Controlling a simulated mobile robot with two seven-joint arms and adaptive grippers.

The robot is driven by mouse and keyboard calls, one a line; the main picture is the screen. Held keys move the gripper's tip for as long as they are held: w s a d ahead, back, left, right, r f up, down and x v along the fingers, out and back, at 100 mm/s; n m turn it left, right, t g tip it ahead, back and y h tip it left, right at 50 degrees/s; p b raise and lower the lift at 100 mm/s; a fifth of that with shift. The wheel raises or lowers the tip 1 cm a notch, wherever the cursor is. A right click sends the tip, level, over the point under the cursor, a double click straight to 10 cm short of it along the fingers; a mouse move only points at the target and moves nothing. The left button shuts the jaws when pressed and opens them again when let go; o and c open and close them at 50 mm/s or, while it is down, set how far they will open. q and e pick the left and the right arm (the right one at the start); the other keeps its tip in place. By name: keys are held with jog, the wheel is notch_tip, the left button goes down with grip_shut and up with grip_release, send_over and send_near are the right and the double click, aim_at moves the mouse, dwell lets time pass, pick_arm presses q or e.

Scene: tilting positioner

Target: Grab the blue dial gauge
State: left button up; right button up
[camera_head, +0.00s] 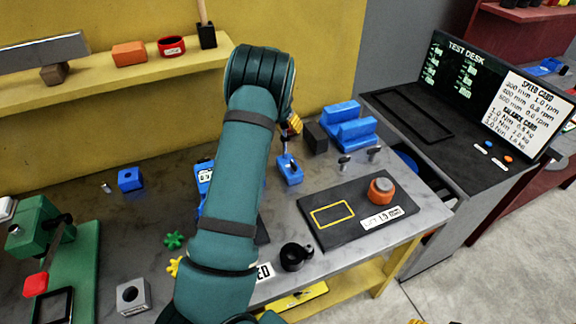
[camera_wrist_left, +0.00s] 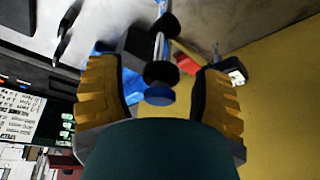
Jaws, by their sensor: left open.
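The blue dial gauge (camera_head: 290,173) stands on the grey table, with a blue base and a thin upright post. Its upper part is partly hidden by my left arm and gripper. My left gripper (camera_head: 294,126) is above it at the top of the post, with one yellow finger showing. In the left wrist view, my left gripper (camera_wrist_left: 163,92) has its two yellow fingers wide apart. The gauge's blue and black discs (camera_wrist_left: 160,95) show between them; I cannot tell how deep, and no finger visibly touches them. Small yellow bits at the head view's bottom edge may be my right gripper.
A blue block (camera_head: 348,128) and a dark block (camera_head: 315,137) stand just right of the gauge. A black board (camera_head: 335,235) with an orange knob (camera_head: 381,190) lies in front. A black ring (camera_head: 296,256) sits near the table's front. A yellow shelf (camera_head: 110,84) runs behind.

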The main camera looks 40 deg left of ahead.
pick_arm(q)
grip_shut()
jog(key=shift+r, duration=0.1)
